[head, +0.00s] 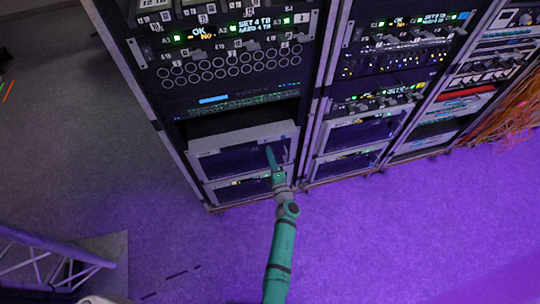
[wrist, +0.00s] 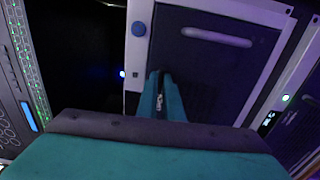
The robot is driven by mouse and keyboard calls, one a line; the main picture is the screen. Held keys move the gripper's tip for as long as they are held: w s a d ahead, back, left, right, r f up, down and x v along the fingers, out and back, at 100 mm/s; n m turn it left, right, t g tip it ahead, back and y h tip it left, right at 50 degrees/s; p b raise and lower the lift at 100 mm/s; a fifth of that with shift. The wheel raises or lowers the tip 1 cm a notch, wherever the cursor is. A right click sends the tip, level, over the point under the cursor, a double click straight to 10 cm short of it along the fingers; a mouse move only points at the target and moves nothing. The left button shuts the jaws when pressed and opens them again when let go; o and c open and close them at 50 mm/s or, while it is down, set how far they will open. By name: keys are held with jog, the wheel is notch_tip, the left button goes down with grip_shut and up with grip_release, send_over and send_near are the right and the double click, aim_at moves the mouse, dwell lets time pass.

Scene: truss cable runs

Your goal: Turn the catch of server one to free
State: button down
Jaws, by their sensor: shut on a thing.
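A server with a pale frame and dark front (head: 230,162) sits low in the left rack, and its front also fills the upper right of the wrist view (wrist: 205,70). My gripper (head: 269,151) reaches its front, right of the middle. In the wrist view my gripper (wrist: 160,92) is shut at the server's upper edge. A small pale piece (wrist: 159,102) shows between the fingers; it looks like the catch, but the fingers hide most of it. I cannot tell which way it is turned.
A dark open gap (wrist: 88,50) lies above the server. Another server (head: 240,188) sits just below it. More racks stand to the right, with orange cables (head: 510,120) at the far right. A metal truss (head: 45,262) lies at lower left. Purple-lit floor in front is clear.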

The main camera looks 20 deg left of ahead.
dwell(0.3)
jog(key=c, duration=1.9)
grip_release()
jog(key=v, duration=1)
jog(key=shift+s+d, duration=0.3)
jog(key=shift+d, duration=0.05)
jog(key=s+d+r+m+h, duration=0.3)
jog(key=s+r+m, duration=0.3)
jog(key=s, duration=0.6)
jog(key=s+d+r+m+h, duration=0.3)
jog(key=s+d+r+m, duration=0.3)
jog(key=s+m, duration=0.4)
jog(key=s+d+r+m+h, duration=0.4)
jog(key=s+r+m, duration=0.4)
jog(key=s, duration=0.6)
jog(key=shift+d+m, duration=0.35)
jog(key=shift+m, duration=0.15)
